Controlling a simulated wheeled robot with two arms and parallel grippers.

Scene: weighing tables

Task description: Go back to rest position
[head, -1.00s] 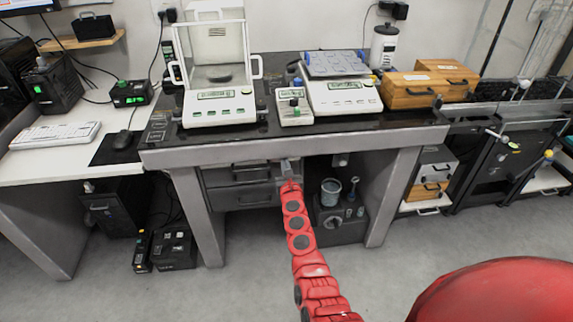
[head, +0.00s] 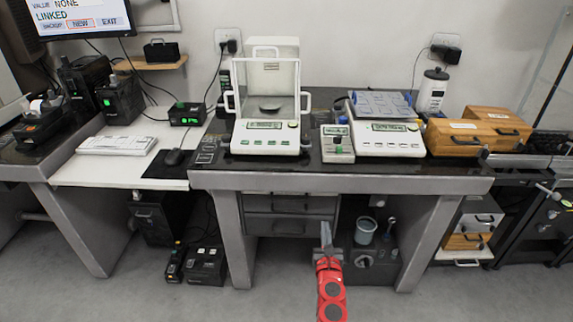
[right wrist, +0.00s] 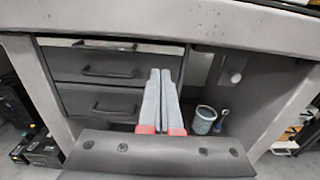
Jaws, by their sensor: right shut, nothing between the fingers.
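My right gripper (head: 326,235) is in the lower middle of the head view, on a red arm that comes up from the bottom edge. It points at the open space under the weighing table (head: 340,181). In the right wrist view its two grey fingers (right wrist: 160,78) lie together, shut and empty, in front of the grey drawers (right wrist: 108,75) under the table. The gripper appears apart from the drawers and the table. My left gripper is not in view.
On the table stand a glass-shielded balance (head: 266,137), a second balance (head: 386,137) and wooden boxes (head: 455,141). A blue-grey cup (head: 366,230) is under the table. Black boxes (head: 206,265) stand on the floor at left. The floor in front is clear.

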